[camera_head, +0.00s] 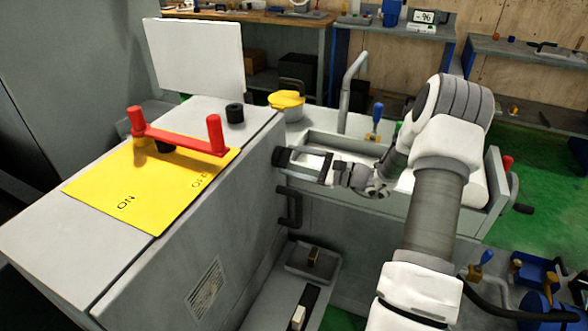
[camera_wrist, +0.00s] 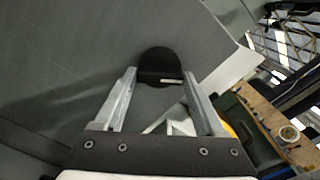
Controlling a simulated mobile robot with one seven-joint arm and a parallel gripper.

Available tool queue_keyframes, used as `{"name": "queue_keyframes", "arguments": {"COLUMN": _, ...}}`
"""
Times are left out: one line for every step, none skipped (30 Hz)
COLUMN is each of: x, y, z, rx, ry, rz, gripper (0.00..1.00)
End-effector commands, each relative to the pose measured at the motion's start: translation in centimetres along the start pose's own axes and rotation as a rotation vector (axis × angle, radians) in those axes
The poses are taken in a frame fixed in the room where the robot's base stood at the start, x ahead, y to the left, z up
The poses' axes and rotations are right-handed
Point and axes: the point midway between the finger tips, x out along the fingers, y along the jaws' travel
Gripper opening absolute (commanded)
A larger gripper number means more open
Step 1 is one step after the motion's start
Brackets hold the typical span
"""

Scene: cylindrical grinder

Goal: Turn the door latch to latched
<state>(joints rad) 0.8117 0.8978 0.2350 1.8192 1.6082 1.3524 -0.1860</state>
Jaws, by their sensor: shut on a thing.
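The door latch (camera_head: 281,156) is a small black piece on the right side face of the grey machine housing in the head view. In the wrist view the latch (camera_wrist: 160,62) has a dark rounded base against the grey panel, with a bar across it between the fingertips. My gripper (camera_head: 298,158) reaches it from the right, and its two fingers are shut on the latch. In the wrist view my gripper (camera_wrist: 160,80) has one finger on each side of the bar. The fingers partly hide the latch in the head view, so its exact angle is hard to tell there.
A black door handle (camera_head: 290,205) is just below the latch. A red lever (camera_head: 178,138) stands on a yellow plate (camera_head: 140,190) on the housing top. A grey tray (camera_head: 335,141) lies behind my arm.

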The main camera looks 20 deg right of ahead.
Motion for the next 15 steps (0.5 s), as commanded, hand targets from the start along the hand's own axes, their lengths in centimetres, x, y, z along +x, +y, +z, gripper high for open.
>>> {"name": "queue_keyframes", "arguments": {"x": -0.03, "y": 0.27, "z": -0.44, "rx": -0.046, "ry": 0.0, "rz": 0.0, "gripper": 0.16}}
{"name": "queue_keyframes", "arguments": {"x": -0.03, "y": 0.29, "z": -0.46, "rx": -0.075, "ry": 0.0, "rz": 0.0, "gripper": 0.16}}
{"name": "queue_keyframes", "arguments": {"x": -0.03, "y": 0.29, "z": -0.46, "rx": -0.113, "ry": 0.0, "rz": 0.0, "gripper": 0.16}}
{"name": "queue_keyframes", "arguments": {"x": -0.03, "y": 0.28, "z": -0.46, "rx": -0.141, "ry": 0.0, "rz": 0.0, "gripper": 0.16}}
{"name": "queue_keyframes", "arguments": {"x": -0.03, "y": 0.3, "z": -0.47, "rx": -0.169, "ry": 0.001, "rz": 0.0, "gripper": 0.16}}
{"name": "queue_keyframes", "arguments": {"x": -0.03, "y": 0.33, "z": -0.49, "rx": -0.207, "ry": 0.0, "rz": 0.0, "gripper": 0.16}}
{"name": "queue_keyframes", "arguments": {"x": -0.03, "y": 0.33, "z": -0.49, "rx": -0.236, "ry": 0.0, "rz": 0.0, "gripper": 0.16}}
{"name": "queue_keyframes", "arguments": {"x": -0.02, "y": 0.33, "z": -0.48, "rx": -0.265, "ry": 0.0, "rz": 0.0, "gripper": 0.16}}
{"name": "queue_keyframes", "arguments": {"x": -0.01, "y": 0.36, "z": -0.49, "rx": -0.302, "ry": 0.0, "rz": 0.0, "gripper": 0.16}}
{"name": "queue_keyframes", "arguments": {"x": -0.01, "y": 0.37, "z": -0.5, "rx": -0.33, "ry": 0.0, "rz": 0.0, "gripper": 0.16}}
{"name": "queue_keyframes", "arguments": {"x": 0.0, "y": 0.36, "z": -0.49, "rx": -0.36, "ry": 0.0, "rz": 0.0, "gripper": 0.16}}
{"name": "queue_keyframes", "arguments": {"x": 0.0, "y": 0.37, "z": -0.5, "rx": -0.398, "ry": -0.001, "rz": 0.0, "gripper": 0.16}}
{"name": "queue_keyframes", "arguments": {"x": 0.0, "y": 0.39, "z": -0.52, "rx": -0.426, "ry": -0.001, "rz": 0.0, "gripper": 0.16}}
{"name": "queue_keyframes", "arguments": {"x": 0.0, "y": 0.38, "z": -0.51, "rx": -0.455, "ry": -0.001, "rz": 0.0, "gripper": 0.16}}
{"name": "queue_keyframes", "arguments": {"x": -0.01, "y": 0.38, "z": -0.52, "rx": -0.493, "ry": 0.0, "rz": 0.0, "gripper": 0.16}}
